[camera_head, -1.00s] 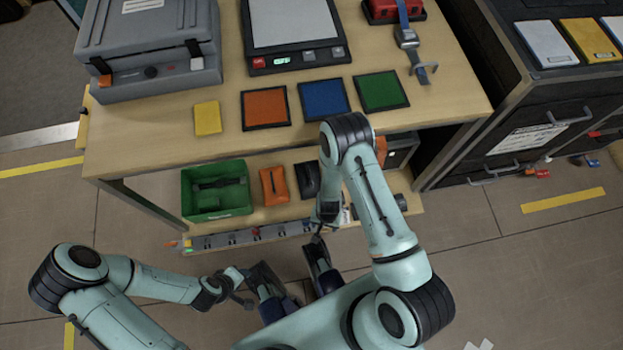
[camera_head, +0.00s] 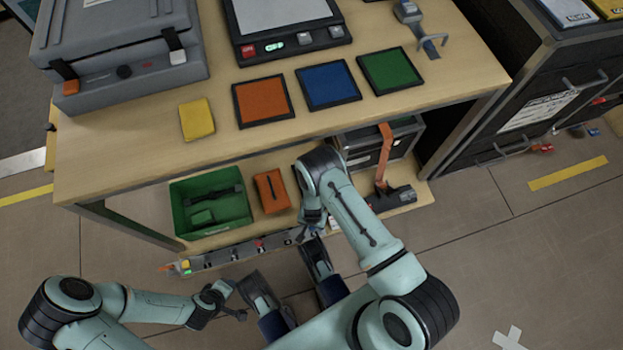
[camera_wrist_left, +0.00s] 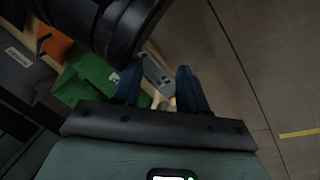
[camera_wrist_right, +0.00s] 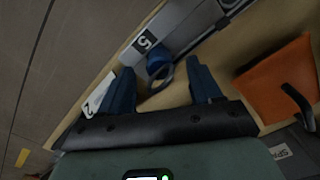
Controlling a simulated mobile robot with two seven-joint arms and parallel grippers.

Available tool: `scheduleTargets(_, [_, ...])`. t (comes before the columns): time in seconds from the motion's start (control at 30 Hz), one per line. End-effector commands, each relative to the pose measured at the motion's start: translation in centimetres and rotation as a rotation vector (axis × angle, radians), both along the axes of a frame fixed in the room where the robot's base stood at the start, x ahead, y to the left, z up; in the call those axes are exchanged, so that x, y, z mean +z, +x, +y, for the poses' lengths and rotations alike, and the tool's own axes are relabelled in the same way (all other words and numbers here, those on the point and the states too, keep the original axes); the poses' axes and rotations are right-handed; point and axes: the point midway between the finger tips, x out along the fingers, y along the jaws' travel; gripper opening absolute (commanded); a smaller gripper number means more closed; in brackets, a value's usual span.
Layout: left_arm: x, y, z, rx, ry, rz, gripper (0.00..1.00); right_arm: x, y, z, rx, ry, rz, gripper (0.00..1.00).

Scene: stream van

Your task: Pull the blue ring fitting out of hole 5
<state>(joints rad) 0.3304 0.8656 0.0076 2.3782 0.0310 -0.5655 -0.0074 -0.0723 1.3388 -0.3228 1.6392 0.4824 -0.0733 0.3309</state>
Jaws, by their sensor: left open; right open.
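The blue ring fitting (camera_wrist_right: 158,68) sits at the label 5 (camera_wrist_right: 145,42) on the grey rail (camera_head: 215,258), which runs along the front of the low shelf. In the right wrist view the ring lies just beyond and between the fingertips of my right gripper (camera_wrist_right: 162,84). That gripper is open, with nothing between its fingers. In the head view my right arm hides most of that end of the rail. My left gripper (camera_wrist_left: 160,92) is open and empty, in front of the rail's left part, apart from it.
On the low shelf are a green bin (camera_head: 240,226), an orange pouch (camera_head: 271,190) and a dark case (camera_head: 360,150) with an orange strap. The tabletop (camera_head: 130,150) overhangs them. A dark drawer cabinet (camera_head: 480,130) stands at the right. Floor in front is clear.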

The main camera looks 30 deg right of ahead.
Motion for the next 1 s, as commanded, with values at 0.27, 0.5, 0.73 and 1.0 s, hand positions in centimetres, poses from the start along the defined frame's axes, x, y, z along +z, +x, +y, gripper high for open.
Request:
scheduleTargets(0.27, [-1.7, -2.0, 0.3, 0.004, -0.004, 0.066, 0.43, -2.7, 0.0, 0.0, 0.0, -0.001, 0.001, 0.64])
scheduleTargets(0.5, [-1.8, -2.2, 0.3, 0.005, -0.004, 0.073, 0.43, -2.9, 0.0, 0.0, 0.0, 0.0, 0.0, 0.64])
scheduleTargets(0.73, [-1.8, -2.1, 0.3, 0.004, -0.005, 0.072, 0.43, -2.8, 0.0, 0.0, 0.0, 0.0, 0.0, 0.15])
scheduleTargets(1.0, [-1.8, -2.1, 0.3, 0.005, -0.005, 0.072, 0.43, -2.8, 0.0, 0.0, 0.0, 0.0, 0.0, 0.04])
